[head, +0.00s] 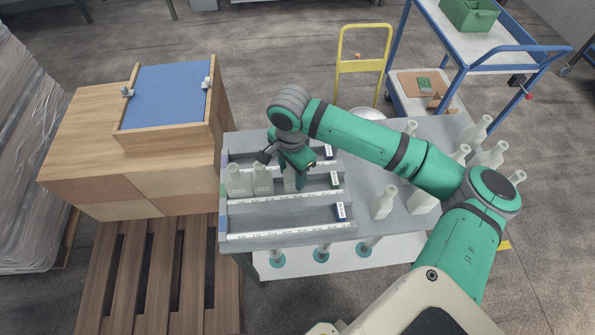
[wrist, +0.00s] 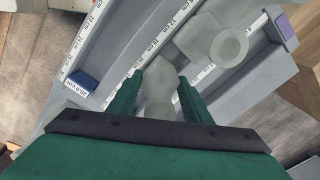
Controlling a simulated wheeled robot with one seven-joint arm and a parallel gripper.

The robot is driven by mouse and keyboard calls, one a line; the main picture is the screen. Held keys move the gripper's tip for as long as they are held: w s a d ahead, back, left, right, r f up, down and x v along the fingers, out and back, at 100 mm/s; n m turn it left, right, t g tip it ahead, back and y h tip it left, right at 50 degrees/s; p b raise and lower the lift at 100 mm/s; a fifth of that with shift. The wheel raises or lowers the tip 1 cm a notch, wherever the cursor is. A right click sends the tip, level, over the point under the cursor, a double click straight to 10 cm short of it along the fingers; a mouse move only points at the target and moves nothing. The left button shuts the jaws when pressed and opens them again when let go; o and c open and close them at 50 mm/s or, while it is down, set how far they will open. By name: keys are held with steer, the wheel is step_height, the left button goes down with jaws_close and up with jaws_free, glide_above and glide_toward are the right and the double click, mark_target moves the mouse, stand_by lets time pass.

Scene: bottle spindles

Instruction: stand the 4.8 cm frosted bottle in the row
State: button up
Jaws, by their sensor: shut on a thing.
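My gripper (head: 297,178) is shut on a pale frosted bottle (head: 289,184) in the middle channel of the stepped grey rack (head: 285,226). In the wrist view the green jaws (wrist: 158,92) sit on both sides of the held bottle (wrist: 158,98). It looks about upright; its base is hidden, so I cannot tell whether it touches the rack. Two frosted bottles stand in the same channel to its left, an outer one (head: 235,181) and a nearer one (head: 262,179). One neighbouring bottle (wrist: 214,46) shows close to the held one in the wrist view.
Several loose bottles, one of them in front (head: 384,202), stand on the grey table right of the rack, partly behind my arm. The rack's front channel looks empty. A wooden box with a blue top (head: 168,95) stands left. A blue trolley (head: 470,62) is behind.

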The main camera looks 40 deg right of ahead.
steer(key=shift+w+a, duration=0.35)
steer(key=shift+a, duration=0.2)
steer(key=shift+w+a, duration=0.35)
steer(key=shift+a, duration=0.2)
steer(key=shift+a+f, duration=0.1)
steer(key=shift+a, duration=0.05)
steer(key=o, duration=1.3)
step_height(320, 180, up, 8)
stand_by(1.0)
